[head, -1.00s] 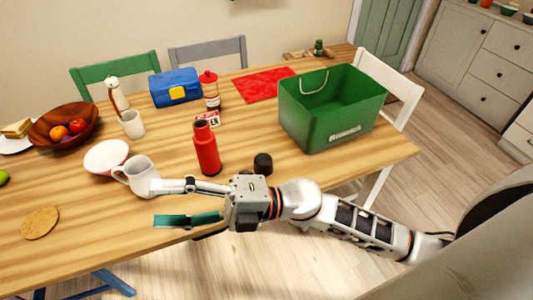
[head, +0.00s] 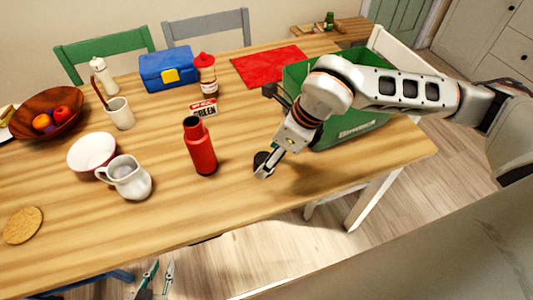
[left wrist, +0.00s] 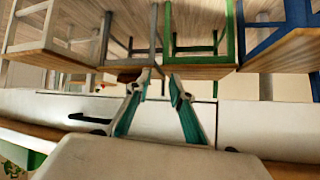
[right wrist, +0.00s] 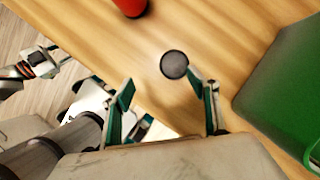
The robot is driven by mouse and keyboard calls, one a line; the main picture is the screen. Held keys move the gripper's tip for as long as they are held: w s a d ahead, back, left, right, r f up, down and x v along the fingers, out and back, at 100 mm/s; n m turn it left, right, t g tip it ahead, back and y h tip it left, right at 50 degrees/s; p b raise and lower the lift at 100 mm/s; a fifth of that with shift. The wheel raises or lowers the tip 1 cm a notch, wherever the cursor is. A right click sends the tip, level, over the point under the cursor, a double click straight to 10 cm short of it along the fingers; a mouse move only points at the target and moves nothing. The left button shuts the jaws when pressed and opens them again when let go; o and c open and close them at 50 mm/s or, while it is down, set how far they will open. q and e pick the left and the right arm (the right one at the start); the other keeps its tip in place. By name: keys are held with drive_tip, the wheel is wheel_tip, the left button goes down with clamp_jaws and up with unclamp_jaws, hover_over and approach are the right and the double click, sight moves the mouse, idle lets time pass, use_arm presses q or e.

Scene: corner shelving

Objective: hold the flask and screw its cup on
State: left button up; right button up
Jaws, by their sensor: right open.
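The red flask (head: 201,148) stands upright on the table with a dark open neck. Its lower part also shows at the top of the right wrist view (right wrist: 131,6). The dark round cup (head: 263,160) sits on the table to the right of the flask, partly hidden by my right gripper in the head view. In the right wrist view the cup (right wrist: 174,65) lies by the tip of the right-hand finger. My right gripper (right wrist: 160,80) is open and empty above the table. My left gripper (head: 161,264) is open and empty, low in front of the table.
A green crate (head: 345,134) stands right of the cup, behind my right arm. A white jug (head: 128,180) and a bowl (head: 92,152) stand left of the flask. A sauce bottle (head: 207,78) and blue lunchbox (head: 166,72) are behind. The front table is clear.

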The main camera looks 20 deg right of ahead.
sight(266, 158)
drive_tip(key=shift+w+d+r+t, duration=0.2)
drive_tip(key=shift+w+d+t, duration=0.1)
drive_tip(key=shift+w+d, duration=0.35)
drive_tip(key=shift+s+f+h, duration=0.1)
drive_tip(key=shift+h, duration=0.2)
drive_tip(key=shift+x, duration=1.2)
drive_tip(key=shift+f, duration=0.1)
drive_tip(key=x, duration=0.5)
drive_tip(key=shift+w+b, duration=0.3)
drive_tip(key=shift+w, duration=0.05)
